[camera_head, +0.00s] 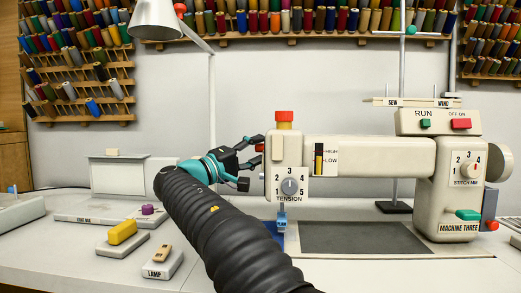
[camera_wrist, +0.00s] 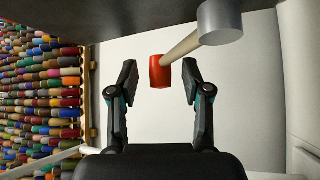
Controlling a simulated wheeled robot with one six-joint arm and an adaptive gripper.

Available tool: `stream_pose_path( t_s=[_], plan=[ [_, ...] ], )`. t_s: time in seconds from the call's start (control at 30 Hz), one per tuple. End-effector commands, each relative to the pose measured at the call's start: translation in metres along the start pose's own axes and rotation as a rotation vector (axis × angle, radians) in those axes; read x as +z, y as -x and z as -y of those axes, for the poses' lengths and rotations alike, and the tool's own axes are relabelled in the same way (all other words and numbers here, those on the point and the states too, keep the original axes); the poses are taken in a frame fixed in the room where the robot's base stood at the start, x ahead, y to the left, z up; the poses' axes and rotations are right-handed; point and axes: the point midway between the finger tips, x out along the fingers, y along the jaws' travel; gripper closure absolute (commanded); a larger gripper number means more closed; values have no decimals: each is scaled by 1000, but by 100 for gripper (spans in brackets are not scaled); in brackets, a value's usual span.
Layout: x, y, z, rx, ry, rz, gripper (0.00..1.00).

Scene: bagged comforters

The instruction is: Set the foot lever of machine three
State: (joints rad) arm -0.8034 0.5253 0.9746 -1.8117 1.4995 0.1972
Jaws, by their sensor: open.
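Machine three (camera_head: 459,229) is a cream sewing machine, its name on a plate at the lower right. A lever with a red tip (camera_wrist: 160,71), a beige shaft and a grey round hub shows in the wrist view; I take it for the foot lever. A small bit of red (camera_head: 259,148) shows at the left side of the machine head in the head view. My gripper (camera_wrist: 160,83) is open, with the red tip between its fingers in the picture. I see no contact; the depth gap is unclear. In the head view my gripper (camera_head: 250,163) is just left of the machine head.
A tension dial (camera_head: 289,187) and red top knob (camera_head: 284,116) are on the machine head. A teal lever (camera_head: 467,215) is at the lower right. A lamp block (camera_head: 162,264) and yellow-topped block (camera_head: 122,232) stand at left. Thread racks (camera_head: 80,118) line the wall.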

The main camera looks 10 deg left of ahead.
Motion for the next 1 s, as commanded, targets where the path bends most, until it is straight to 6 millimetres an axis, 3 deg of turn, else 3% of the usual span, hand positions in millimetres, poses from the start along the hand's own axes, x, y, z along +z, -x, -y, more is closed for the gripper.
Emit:
stream_pose_path(
  t_s=[0.3,0.5,0.7,1.0],
  plan=[
    [-1,64,0,-1,0,-5,51],
    [-1,92,0,0,-1,-2,51],
    [0,102,0,0,0,-1,51],
    [0,103,0,0,0,-1,51]
  ],
)
